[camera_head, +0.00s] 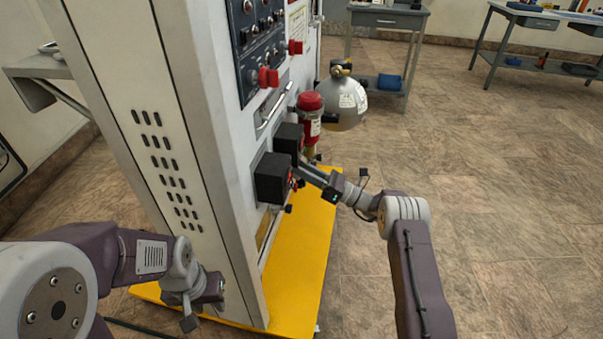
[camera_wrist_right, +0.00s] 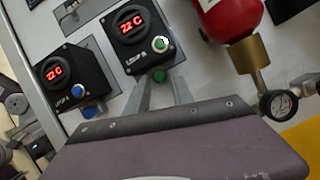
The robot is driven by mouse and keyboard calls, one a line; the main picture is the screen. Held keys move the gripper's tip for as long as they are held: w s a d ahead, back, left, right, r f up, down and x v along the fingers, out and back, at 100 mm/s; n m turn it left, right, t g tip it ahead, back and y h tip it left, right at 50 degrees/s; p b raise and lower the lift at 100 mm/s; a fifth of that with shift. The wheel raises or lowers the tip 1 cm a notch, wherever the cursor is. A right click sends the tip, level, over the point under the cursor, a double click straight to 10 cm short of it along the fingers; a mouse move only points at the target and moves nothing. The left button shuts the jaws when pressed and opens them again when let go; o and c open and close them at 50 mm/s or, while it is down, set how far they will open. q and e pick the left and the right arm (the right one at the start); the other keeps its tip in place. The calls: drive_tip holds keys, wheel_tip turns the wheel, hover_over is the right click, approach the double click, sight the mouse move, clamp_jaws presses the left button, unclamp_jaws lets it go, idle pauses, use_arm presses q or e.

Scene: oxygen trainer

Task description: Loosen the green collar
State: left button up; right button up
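In the right wrist view, a black box labelled LOOP B with a red "22 C" display (camera_wrist_right: 133,22) has a ringed green knob (camera_wrist_right: 161,43) on its face. A smaller green piece, apparently the green collar (camera_wrist_right: 159,75), sits below its lower edge. My right gripper (camera_wrist_right: 161,82) has its two grey fingers apart, tips close to this green piece, one to each side; I see no clear grip on it. In the head view my right gripper (camera_head: 304,170) is at the black boxes, and the collar cannot be made out. My left gripper (camera_head: 200,305) hangs low by the cabinet's side, fingers unclear.
A second box (camera_wrist_right: 68,72) with blue knobs stands beside LOOP B. A red cylinder (camera_wrist_right: 228,18) with a brass fitting and gauge (camera_wrist_right: 278,104) is close on the right. The cabinet (camera_head: 130,80) stands on a yellow base (camera_head: 300,270). Floor at right is free.

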drive_tip(key=shift+w+a+r, duration=0.1)
drive_tip(key=shift+a+r, duration=0.05)
drive_tip(key=shift+a, duration=0.1)
clamp_jaws()
drive_tip(key=n+g+b, duration=0.1)
drive_tip(key=n+b, duration=0.1)
drive_tip(key=n+g+y+b, duration=0.1)
drive_tip(key=n+g+b, duration=0.1)
drive_tip(key=n, duration=0.1)
drive_tip(key=n+g+b, duration=0.1)
drive_tip(key=n+b, duration=0.2)
drive_tip(key=shift+w+d+g+y, duration=0.1)
drive_tip(key=shift+w+g+y, duration=0.15)
drive_tip(key=shift+g+y, duration=0.05)
unclamp_jaws()
